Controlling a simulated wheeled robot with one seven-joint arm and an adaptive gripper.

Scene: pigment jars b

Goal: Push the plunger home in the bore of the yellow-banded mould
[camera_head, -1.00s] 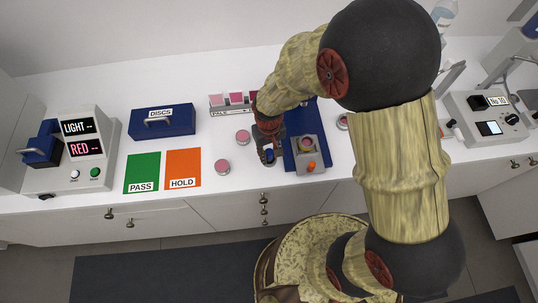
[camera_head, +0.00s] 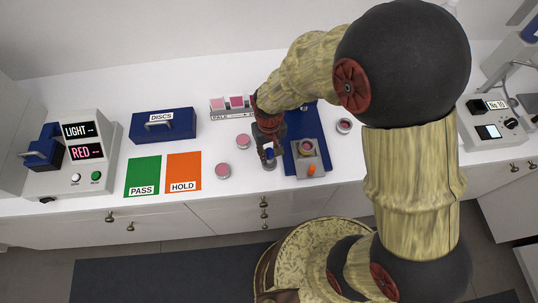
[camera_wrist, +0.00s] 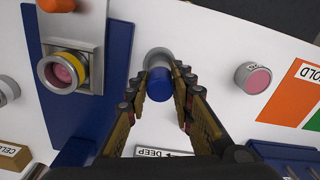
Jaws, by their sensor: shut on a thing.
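The yellow-banded mould (camera_wrist: 88,66) is a grey square block with a yellow ring around a bore holding pink material, at the upper left of the wrist view. In the head view the mould (camera_head: 305,158) stands on a blue tray. The plunger (camera_wrist: 159,84) has a blue top and a grey metal body. My gripper (camera_wrist: 160,82) is shut on the plunger, one finger on each side. In the head view my gripper (camera_head: 268,150) is just left of the tray and mould, over the white counter. The plunger is apart from the bore.
The blue tray (camera_head: 291,124) bears the mould, with an orange knob (camera_head: 312,170) at its front. Pink-filled jars (camera_head: 223,170) stand nearby on the counter. Green PASS (camera_head: 142,175) and orange HOLD (camera_head: 183,171) mats lie left. A blue DISCS box (camera_head: 164,126) stands behind them.

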